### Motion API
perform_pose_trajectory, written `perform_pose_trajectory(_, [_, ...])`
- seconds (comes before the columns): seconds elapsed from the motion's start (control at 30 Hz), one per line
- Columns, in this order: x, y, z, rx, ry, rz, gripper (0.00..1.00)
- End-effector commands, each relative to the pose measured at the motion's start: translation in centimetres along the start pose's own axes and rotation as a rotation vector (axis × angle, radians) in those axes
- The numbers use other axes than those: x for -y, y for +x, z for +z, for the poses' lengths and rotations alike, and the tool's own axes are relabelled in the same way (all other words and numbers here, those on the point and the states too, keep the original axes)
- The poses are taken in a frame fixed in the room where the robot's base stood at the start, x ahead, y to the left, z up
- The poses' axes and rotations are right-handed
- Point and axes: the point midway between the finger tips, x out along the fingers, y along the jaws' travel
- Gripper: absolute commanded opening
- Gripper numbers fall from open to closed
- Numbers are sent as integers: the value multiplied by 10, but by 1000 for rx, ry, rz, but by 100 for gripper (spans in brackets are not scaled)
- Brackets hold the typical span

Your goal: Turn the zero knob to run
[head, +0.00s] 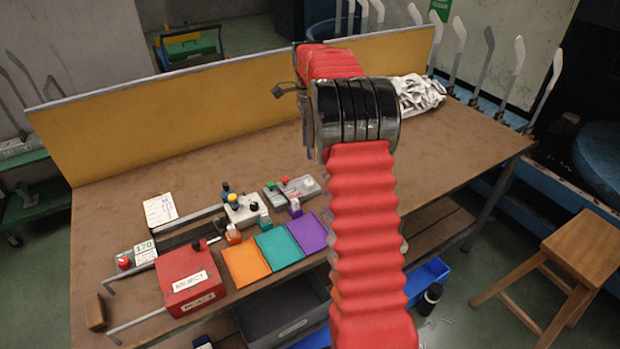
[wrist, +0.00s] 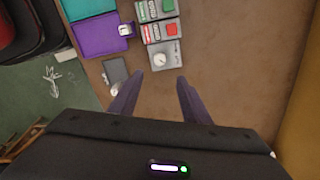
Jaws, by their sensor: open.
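In the wrist view a grey control box carries a pale round knob (wrist: 160,57), with green and red buttons above it. I take this to be the zero knob, but its markings are too small to read. My gripper (wrist: 160,76) is open and empty, its two dark fingers apart on either side below the knob, not visibly touching it. In the head view a grey box (head: 291,188) with green and red buttons lies on the bench; its knob cannot be made out there. My gripper is hidden in the head view behind my arm.
Orange (head: 246,262), teal (head: 279,246) and purple (head: 309,232) mats lie along the front edge. A red reject box (head: 186,275) stands to the left. Another box with a black knob (head: 254,206) is near. Crumpled foil (head: 418,94) lies at the back right. The bench's right side is mostly clear.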

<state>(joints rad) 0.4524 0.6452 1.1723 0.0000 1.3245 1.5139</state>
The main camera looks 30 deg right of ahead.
Motion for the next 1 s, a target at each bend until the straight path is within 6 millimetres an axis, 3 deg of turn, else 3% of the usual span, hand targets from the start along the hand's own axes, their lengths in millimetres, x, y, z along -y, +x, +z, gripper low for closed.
perform_pose_trajectory(0.37, [0, 11, -1, 0, -1, 2, 43])
perform_pose_trajectory(1.0, [-1, 104, -2, 0, -1, 3, 43])
